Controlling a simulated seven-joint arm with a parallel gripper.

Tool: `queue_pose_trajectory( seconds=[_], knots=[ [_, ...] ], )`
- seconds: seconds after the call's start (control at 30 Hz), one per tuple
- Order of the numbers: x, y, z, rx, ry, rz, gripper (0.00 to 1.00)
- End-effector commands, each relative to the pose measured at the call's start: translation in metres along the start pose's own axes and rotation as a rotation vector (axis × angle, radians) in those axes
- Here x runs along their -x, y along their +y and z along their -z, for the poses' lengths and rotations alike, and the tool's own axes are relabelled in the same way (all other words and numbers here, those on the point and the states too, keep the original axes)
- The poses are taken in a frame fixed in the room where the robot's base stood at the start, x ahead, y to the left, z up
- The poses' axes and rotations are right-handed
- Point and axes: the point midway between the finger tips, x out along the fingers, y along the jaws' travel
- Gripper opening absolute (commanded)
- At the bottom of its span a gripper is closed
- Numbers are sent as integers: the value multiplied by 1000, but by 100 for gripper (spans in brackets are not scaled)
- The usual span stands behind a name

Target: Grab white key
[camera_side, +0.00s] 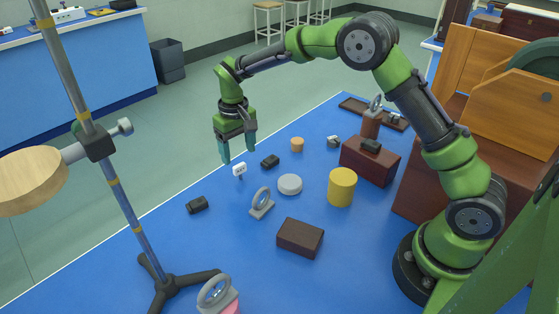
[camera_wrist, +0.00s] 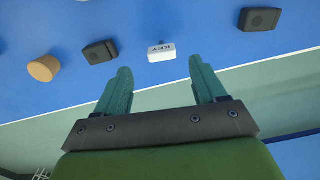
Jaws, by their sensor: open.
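The white key (camera_side: 239,170) is a small white block with dark marks on its face, near the far left edge of the blue table. It also shows in the wrist view (camera_wrist: 161,52), lettered "KEY" upside down, beyond the fingertips and roughly between their lines. My gripper (camera_side: 238,158) is open and empty, fingers pointing down, with its tips close to the key in the side view. In the wrist view my gripper's two teal fingers (camera_wrist: 160,75) are spread apart with nothing between them. I cannot tell the exact height gap to the key.
Black blocks stand on both sides of the key, one (camera_side: 270,161) behind right and one (camera_side: 197,205) front left. A cork-coloured cylinder (camera_side: 297,145), white disc (camera_side: 290,184), ring mount (camera_side: 262,203), yellow cylinder (camera_side: 341,187) and brown block (camera_side: 300,237) stand nearby. A tripod stand (camera_side: 165,285) is at front left.

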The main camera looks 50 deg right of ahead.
Motion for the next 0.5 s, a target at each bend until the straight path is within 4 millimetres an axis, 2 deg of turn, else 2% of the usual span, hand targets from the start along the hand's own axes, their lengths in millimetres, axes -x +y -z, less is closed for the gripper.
queue_pose_trajectory(
  seconds=[0.13, 0.4, 0.5],
  knots=[
    [-12, -1, -2, 1, -4, 0, 70],
    [-50, -3, -3, 0, -3, 0, 70],
    [-54, -3, -3, -1, -2, 0, 70]
  ],
)
